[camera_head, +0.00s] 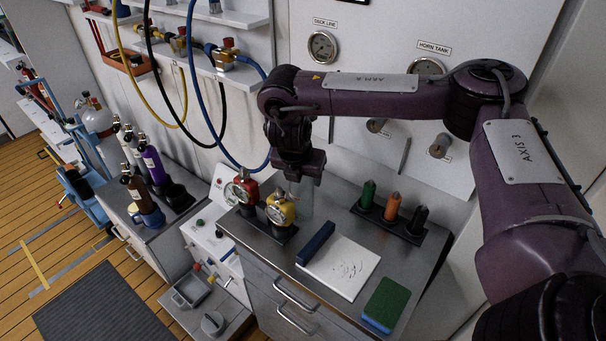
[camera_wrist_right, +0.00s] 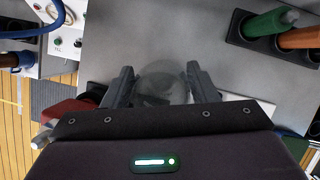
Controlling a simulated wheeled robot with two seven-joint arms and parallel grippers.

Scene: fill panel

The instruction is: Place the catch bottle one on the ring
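A clear catch bottle (camera_head: 306,203) is under my right gripper (camera_head: 302,182), low over the steel counter (camera_head: 338,205), to the right of the yellow gauge. In the right wrist view the clear round bottle (camera_wrist_right: 163,80) lies between the two fingers of my right gripper (camera_wrist_right: 160,84), with no clear gap on either side, so the gripper looks shut on it. I cannot tell whether the bottle's base touches the counter. A dark shape shows through the bottle; I cannot make out a ring for certain. My left gripper is not in view.
Red (camera_head: 243,188) and yellow (camera_head: 280,208) gauges stand left of the bottle. A black rack (camera_head: 400,229) holds green, orange and black cylinders to the right. A blue bar (camera_head: 316,243), paper (camera_head: 348,270) and green sponge (camera_head: 385,303) lie in front. Hoses (camera_head: 195,110) hang behind.

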